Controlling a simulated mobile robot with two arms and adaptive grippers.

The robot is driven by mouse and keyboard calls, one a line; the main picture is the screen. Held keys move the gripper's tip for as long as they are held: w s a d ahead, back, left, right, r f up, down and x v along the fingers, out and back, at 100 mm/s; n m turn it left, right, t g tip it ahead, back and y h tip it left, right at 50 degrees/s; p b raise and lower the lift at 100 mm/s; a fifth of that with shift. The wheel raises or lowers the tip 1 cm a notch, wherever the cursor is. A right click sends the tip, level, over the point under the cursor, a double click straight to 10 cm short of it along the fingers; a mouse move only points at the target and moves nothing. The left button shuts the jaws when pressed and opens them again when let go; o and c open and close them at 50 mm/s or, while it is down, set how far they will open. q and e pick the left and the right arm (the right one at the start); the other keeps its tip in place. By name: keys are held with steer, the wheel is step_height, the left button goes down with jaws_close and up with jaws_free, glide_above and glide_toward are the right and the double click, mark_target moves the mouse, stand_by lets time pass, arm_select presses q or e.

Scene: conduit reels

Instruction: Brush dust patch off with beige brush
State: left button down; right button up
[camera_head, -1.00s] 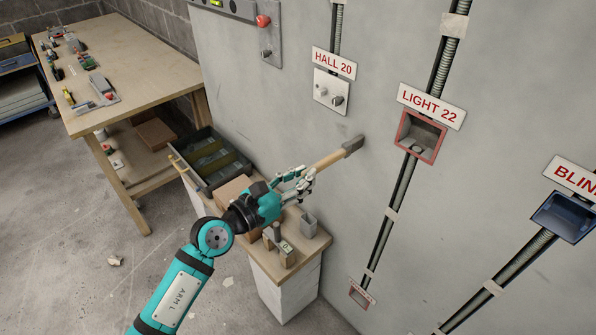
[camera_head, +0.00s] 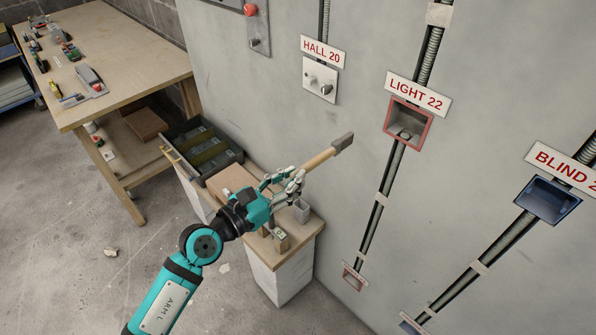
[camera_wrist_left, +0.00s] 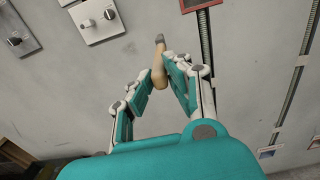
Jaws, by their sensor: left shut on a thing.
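The beige brush (camera_head: 320,159) has a pale wooden handle and a dark grey head, and points up and right in the head view. My left gripper (camera_head: 293,182) is shut on its handle. The brush head is in front of the grey wall, below the HALL 20 switch plate and left of the LIGHT 22 box; I cannot tell whether it touches the wall. In the left wrist view the brush (camera_wrist_left: 159,66) stands between the fingers of my left gripper (camera_wrist_left: 163,80). I cannot make out the dust patch clearly. My right gripper is not in view.
The HALL 20 plate (camera_head: 320,80), red-rimmed LIGHT 22 box (camera_head: 409,124) and blue BLIND box (camera_head: 547,200) are on the wall, with conduits. Below my gripper is a small stand (camera_head: 283,275) with blocks and a grey cup. A dark crate (camera_head: 178,137) and workbench (camera_head: 125,75) are left.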

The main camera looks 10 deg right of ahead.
arm_select(q)
steer(key=v, duration=0.6)
stand_by(1.0)
steer(key=w+a+b, duration=0.5)
steer(key=w+b, duration=0.1)
steer(key=w, duration=0.4)
steer(key=shift+x, duration=2.85)
steer(key=shift+w+d, duration=0.35)
steer(key=shift+d, duration=0.15)
steer(key=shift+s, duration=0.1)
